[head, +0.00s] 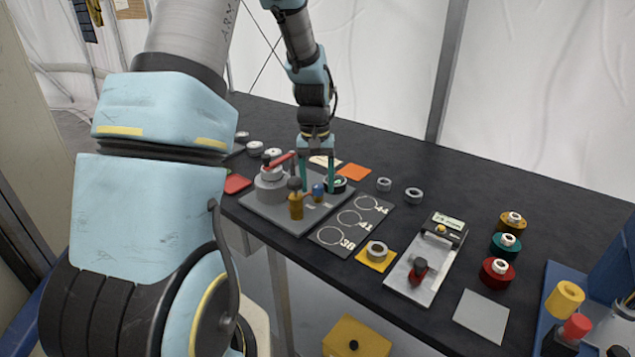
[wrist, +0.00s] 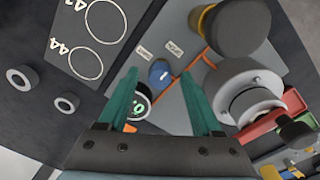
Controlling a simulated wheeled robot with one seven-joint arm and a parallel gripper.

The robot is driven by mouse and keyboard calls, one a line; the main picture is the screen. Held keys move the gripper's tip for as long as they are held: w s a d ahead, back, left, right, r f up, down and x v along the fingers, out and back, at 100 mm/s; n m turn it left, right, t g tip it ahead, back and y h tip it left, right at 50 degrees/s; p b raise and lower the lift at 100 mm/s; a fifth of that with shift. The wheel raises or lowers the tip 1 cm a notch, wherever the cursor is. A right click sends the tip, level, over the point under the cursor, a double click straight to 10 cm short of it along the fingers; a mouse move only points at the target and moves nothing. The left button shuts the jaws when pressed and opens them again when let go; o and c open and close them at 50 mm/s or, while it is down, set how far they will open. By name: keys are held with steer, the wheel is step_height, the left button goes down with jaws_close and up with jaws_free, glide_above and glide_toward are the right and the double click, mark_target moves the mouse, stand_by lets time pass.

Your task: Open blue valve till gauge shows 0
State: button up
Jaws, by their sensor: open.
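The blue valve (head: 318,192) is a small upright knob on a grey base plate (head: 275,213). In the wrist view the blue valve (wrist: 160,73) has a pale line across it and two small labels beside it. My gripper (head: 316,181) is open above the plate, fingers down. In the wrist view my gripper (wrist: 159,78) has its green fingers apart, with the valve showing between their tips; contact cannot be told. The round black gauge (head: 339,184) is beside the valve. In the wrist view the gauge (wrist: 141,107) shows a green mark, partly hidden by a finger; its reading is unclear.
A brass post with a dark knob (head: 295,200) and a grey cylinder (head: 269,187) with a red lever (head: 280,160) stand close to the valve. A dark board with numbered circles (head: 352,222) lies to the right.

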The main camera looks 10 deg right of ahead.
mark_target(316, 186)
steer(key=shift+r, duration=0.1)
step_height(316, 186, up, 11)
steer(key=b, duration=0.2)
steer(key=shift+a+f, duration=0.2)
stand_by(0.3)
